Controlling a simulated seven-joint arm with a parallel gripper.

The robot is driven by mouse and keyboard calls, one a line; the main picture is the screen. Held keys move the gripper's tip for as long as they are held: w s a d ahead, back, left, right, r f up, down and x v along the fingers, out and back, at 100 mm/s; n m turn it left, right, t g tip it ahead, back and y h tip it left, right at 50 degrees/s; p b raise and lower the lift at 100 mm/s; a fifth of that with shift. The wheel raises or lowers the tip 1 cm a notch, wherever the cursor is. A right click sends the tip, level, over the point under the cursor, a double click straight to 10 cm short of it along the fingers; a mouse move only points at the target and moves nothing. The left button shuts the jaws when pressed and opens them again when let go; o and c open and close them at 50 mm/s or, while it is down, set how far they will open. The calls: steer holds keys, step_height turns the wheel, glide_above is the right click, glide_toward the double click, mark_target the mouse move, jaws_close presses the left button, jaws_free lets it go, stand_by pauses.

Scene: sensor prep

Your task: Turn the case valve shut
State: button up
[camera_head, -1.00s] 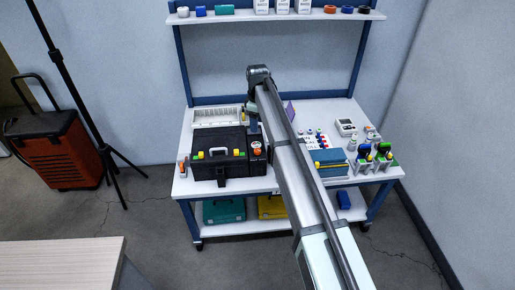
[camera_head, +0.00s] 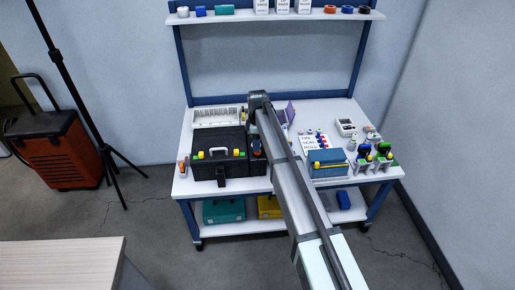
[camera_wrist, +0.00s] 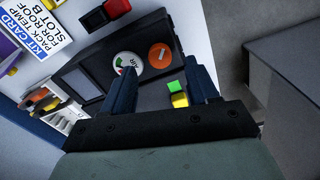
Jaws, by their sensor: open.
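The black case (camera_head: 219,141) stands on the left of the workbench, closed, with its handle on top. In the wrist view an orange round valve knob (camera_wrist: 160,55) sits on the dark case panel (camera_wrist: 92,76), beside a white round gauge (camera_wrist: 127,64). My gripper (camera_wrist: 162,78) is open and empty, its two dark blue fingers spread. The knob shows just beyond and between the fingertips, and I see no finger closed on it. In the head view my arm end hangs over the case's right side and mostly covers that panel.
A blue box (camera_head: 327,163) and bottles in racks (camera_head: 374,158) stand on the right of the bench (camera_head: 300,192). A white kit card (camera_wrist: 33,32) and a red-and-black part (camera_wrist: 106,12) lie near the case. Green and yellow latches (camera_wrist: 178,94) are close to my right finger.

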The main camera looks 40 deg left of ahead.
steer(key=shift+f, duration=1.95)
steer(key=shift+c, duration=0.3)
steer(key=c, duration=1)
